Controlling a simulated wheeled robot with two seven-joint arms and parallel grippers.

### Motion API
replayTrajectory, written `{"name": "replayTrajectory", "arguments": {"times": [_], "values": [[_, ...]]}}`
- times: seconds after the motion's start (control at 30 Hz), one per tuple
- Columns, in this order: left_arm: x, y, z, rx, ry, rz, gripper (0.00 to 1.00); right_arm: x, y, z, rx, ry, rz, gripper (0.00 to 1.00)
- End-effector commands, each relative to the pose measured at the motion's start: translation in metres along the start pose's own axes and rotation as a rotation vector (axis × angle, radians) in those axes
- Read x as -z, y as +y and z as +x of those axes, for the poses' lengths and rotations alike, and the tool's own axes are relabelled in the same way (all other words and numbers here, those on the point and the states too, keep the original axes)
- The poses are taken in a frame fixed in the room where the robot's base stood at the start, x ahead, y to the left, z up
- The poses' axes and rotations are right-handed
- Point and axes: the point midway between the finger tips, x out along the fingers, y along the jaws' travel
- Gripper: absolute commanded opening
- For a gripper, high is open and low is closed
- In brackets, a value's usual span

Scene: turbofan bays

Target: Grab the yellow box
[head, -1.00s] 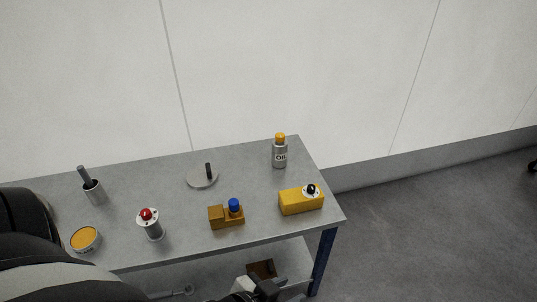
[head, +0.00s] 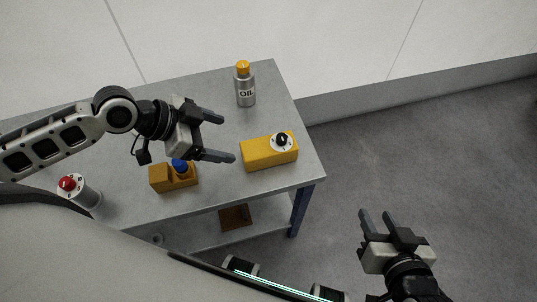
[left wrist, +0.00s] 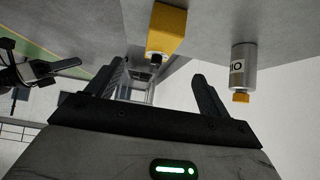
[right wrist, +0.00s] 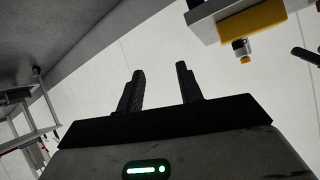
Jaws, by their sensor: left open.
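The yellow box (head: 258,155) lies on the grey table near its right end, with a white disc and black knob (head: 281,140) on it. It also shows in the left wrist view (left wrist: 168,30) and the right wrist view (right wrist: 255,24). My left gripper (head: 228,138) is open and empty, above the table just left of the box, its fingers pointing toward it. It appears apart from the box. My right gripper (head: 377,213) is open and empty, off the table's right side, in front of and right of the box.
An oil bottle (head: 245,92) with an orange cap stands behind the box. An orange-brown block (head: 160,181) with a blue knob sits left of it. A red-topped cylinder (head: 83,193) is farther left. A brown bin (head: 235,217) is on the lower shelf. Floor right of the table is clear.

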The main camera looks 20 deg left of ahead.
Motion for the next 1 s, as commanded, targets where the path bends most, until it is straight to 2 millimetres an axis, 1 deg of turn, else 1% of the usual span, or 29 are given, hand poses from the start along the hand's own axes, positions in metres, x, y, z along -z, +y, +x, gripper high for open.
{"name": "replayTrajectory", "arguments": {"times": [0.07,0.17,0.4,0.5,0.6,0.83,1.0], "values": [[-0.001,-0.003,-0.002,-0.017,-0.012,0.016,0.8,0.001,0.0,0.001,0.002,0.009,0.003,0.36],[0.0,-0.003,0.008,-0.024,-0.011,0.017,0.8,0.001,0.0,0.001,0.002,0.013,0.003,0.36],[0.001,-0.001,0.06,-0.026,-0.009,0.013,0.8,-0.002,0.002,0.004,0.0,0.02,-0.002,0.36],[0.001,0.0,0.079,-0.025,-0.01,0.014,0.8,0.0,0.002,0.004,0.0,0.027,-0.004,0.36],[-0.001,-0.001,0.093,-0.023,-0.012,0.014,0.8,0.002,0.002,0.004,0.0,0.034,-0.006,0.36],[-0.001,-0.001,0.109,-0.024,-0.013,0.015,0.8,0.0,0.002,0.004,0.001,0.035,-0.007,0.36],[-0.001,-0.001,0.135,-0.025,-0.012,0.014,0.8,-0.004,0.002,0.006,0.002,0.032,-0.01,0.36]]}}
